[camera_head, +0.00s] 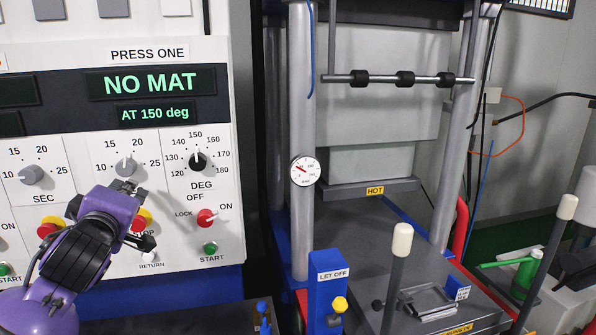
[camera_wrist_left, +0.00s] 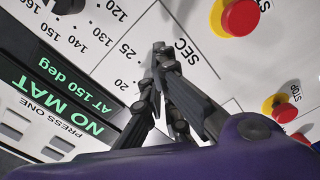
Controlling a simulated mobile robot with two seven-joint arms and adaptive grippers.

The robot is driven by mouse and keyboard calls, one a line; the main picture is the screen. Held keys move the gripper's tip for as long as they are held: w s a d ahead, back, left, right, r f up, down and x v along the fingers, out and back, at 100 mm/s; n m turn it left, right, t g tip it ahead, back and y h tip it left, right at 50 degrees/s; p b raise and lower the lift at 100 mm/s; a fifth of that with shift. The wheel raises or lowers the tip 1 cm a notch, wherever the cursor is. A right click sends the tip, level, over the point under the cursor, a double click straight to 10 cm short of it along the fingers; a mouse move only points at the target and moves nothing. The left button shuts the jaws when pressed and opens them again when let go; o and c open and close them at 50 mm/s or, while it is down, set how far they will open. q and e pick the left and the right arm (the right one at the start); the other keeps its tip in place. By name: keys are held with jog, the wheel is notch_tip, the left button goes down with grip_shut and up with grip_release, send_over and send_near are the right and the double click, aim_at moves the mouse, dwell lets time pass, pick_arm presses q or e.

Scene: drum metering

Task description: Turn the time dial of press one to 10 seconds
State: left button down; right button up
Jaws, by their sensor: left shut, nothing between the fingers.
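Press one's time dial (camera_head: 126,167) is a grey round knob on the white panel, with 15, 20 and 25 printed around it. Its pointer is too small to read surely. My left gripper (camera_head: 128,187), on a purple wrist, is just below the dial and covers its SEC label. In the left wrist view the left gripper's fingers (camera_wrist_left: 160,48) are closed together and empty, their tips by the SEC label (camera_wrist_left: 184,50). There the fingers hide the dial, and I cannot tell whether they touch it. My right gripper is not in view.
The display (camera_head: 152,83) reads NO MAT, AT 150 deg. Beside the time dial are the black DEG dial (camera_head: 199,161), the red lock switch (camera_head: 206,217) and the green start button (camera_head: 210,248). Another SEC dial (camera_head: 32,174) is at left. The press's column (camera_head: 300,230) stands right.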

aim_at(126, 167)
pick_arm(q)
jog(key=x, duration=0.2)
jog(key=shift+w, duration=0.3)
jog(key=shift+s+r, duration=0.1)
jog(key=shift+r, duration=0.15)
